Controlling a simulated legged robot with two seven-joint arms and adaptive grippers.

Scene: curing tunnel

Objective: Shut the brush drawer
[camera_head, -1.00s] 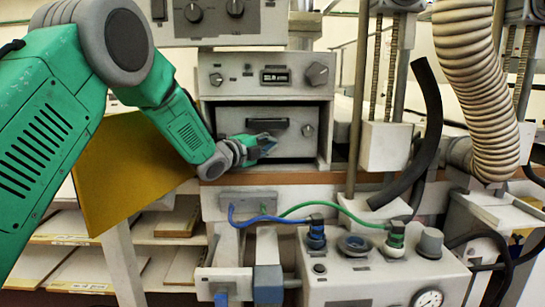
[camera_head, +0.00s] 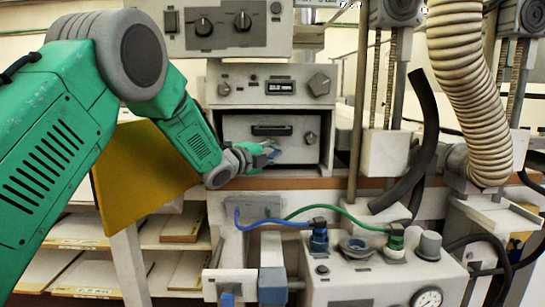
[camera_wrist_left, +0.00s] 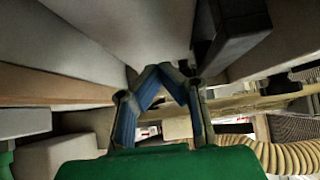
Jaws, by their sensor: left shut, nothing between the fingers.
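The brush drawer appears to be the grey drawer front (camera_head: 290,150) with a dark handle (camera_head: 271,130) and a round knob, in the housing below the control panel. Its front sits within the housing frame, with a dark gap along the top; how far out it stands is hard to tell. My left gripper (camera_head: 271,152) is shut and empty, at the lower middle of the drawer front, below the handle. In the left wrist view its blue-padded fingertips (camera_wrist_left: 165,70) meet close to a grey surface; contact cannot be told. My right gripper is not in view.
A control panel (camera_head: 235,90) is above the drawer. A brown ledge (camera_head: 290,183) runs below it. A yellow panel (camera_head: 140,185) is behind my left arm. A grey box with hoses and a gauge (camera_head: 380,280) stands in front at right, under a ribbed duct (camera_head: 470,90).

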